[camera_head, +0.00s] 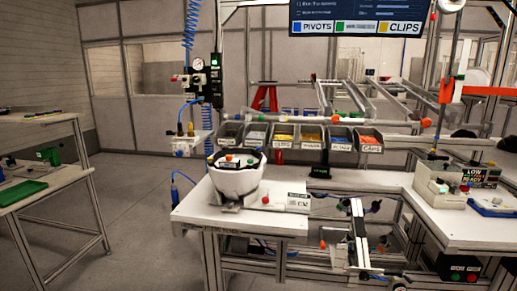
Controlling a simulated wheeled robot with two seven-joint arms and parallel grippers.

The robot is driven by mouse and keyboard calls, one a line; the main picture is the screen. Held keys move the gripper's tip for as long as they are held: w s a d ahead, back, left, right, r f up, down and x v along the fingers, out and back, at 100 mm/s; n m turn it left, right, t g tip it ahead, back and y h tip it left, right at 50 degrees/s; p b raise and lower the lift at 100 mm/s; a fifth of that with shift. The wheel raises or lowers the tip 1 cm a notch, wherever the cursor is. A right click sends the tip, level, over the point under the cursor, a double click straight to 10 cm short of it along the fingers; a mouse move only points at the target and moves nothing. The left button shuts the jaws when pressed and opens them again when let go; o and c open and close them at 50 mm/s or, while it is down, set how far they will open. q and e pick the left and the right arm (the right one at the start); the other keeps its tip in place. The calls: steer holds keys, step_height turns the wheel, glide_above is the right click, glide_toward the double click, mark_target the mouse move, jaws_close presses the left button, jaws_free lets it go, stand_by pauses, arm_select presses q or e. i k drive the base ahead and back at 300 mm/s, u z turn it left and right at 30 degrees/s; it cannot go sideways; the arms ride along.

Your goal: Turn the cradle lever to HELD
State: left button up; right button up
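A white helmet shell (236,180) sits open side up in a grey cradle (232,206) on the near white workbench (205,212). Small coloured parts, one with an orange top (229,158), show at the shell's rim and inside. A small red knob (265,200) stands just right of the cradle; it may be the lever's end, but I cannot tell. The lever's position and any HELD marking are too small to read. A white plate with a dark label (298,203) lies right of the cradle. Neither of my grippers is in view.
A row of labelled grey bins (285,136) stands behind the bench. A second white bench (450,226) with a box fixture is at right. A side table (35,185) with a green tray is at left. The floor (125,240) between is clear.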

mark_target(265, 199)
steer(key=k, duration=1.35)
steer(key=u, duration=0.55)
steer(key=i, duration=0.55)
steer(key=u, duration=0.95)
steer(key=i, duration=1.5)
steer(key=z, duration=1.1)
steer(key=i, duration=0.3)
steer(key=z, duration=0.25)
